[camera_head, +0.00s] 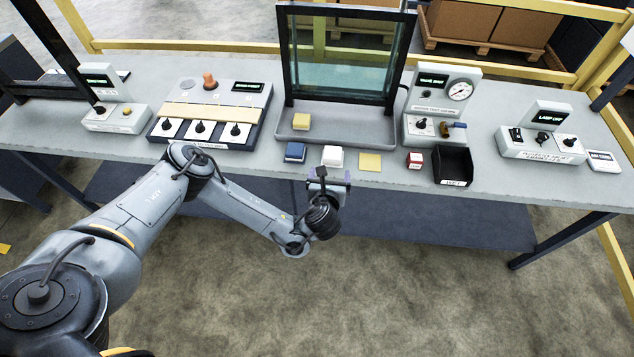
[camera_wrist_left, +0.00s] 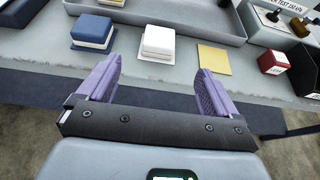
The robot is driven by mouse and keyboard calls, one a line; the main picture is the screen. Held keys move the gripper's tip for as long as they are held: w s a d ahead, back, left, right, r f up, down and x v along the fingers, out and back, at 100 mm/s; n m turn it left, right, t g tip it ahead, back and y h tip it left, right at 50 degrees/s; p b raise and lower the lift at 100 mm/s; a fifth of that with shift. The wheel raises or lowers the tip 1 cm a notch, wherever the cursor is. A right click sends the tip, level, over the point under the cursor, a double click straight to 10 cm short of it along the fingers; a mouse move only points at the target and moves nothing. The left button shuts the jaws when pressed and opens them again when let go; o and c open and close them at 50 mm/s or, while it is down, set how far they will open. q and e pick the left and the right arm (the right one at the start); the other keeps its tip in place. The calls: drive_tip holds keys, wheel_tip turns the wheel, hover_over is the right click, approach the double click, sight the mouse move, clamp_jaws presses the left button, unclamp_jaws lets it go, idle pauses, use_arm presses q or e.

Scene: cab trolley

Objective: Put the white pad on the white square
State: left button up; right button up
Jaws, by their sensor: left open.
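The white pad (camera_head: 332,156) sits near the front edge of the table, and it also shows in the left wrist view (camera_wrist_left: 158,42). A blue pad (camera_head: 295,151) is to its left and a flat yellow square (camera_head: 370,161) to its right. A yellow pad (camera_head: 301,121) rests in the grey tray behind. No bare white square can be made out. My left gripper (camera_head: 328,180) is just in front of the white pad, apart from it. Its purple fingers (camera_wrist_left: 155,85) are open and empty, with the white pad ahead between them. My right gripper is out of view.
A grey tray (camera_head: 345,133) with an upright glass-fronted frame stands behind the pads. A red block (camera_head: 415,160) and a black bin (camera_head: 453,166) are to the right. A control panel with knobs (camera_head: 210,112) is at the left, a gauge box (camera_head: 440,100) at the right.

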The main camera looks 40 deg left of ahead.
use_arm(q)
drive_tip(key=s+d+f+n+g+h, duration=0.1)
drive_tip(key=s+d+f+n+h, duration=0.15)
drive_tip(key=d, duration=0.35)
drive_tip(key=s+d+f+n+g+h, duration=0.1)
drive_tip(key=s+d, duration=0.3)
drive_tip(key=d, duration=0.3)
drive_tip(key=s+d+f+n+g+h, duration=0.1)
drive_tip(key=s+d+f+n+h, duration=0.15)
drive_tip(key=d, duration=0.35)
drive_tip(key=s+d+r+n+g+h, duration=0.2)
drive_tip(key=s+d+r+n+h, duration=0.1)
drive_tip(key=s+d+n, duration=0.4)
drive_tip(key=s+a+r+n+g, duration=0.1)
drive_tip(key=s+a+n+g, duration=0.1)
drive_tip(key=s+a+n, duration=0.9)
drive_tip(key=a+n, duration=0.2)
drive_tip(key=shift+s+a+n+y, duration=0.2)
drive_tip(key=shift+a+n+y, duration=0.1)
drive_tip(key=shift+a, duration=0.1)
drive_tip(key=shift+r, duration=0.1)
wheel_tip(320, 180, up, 33)
drive_tip(key=p, duration=3.3)
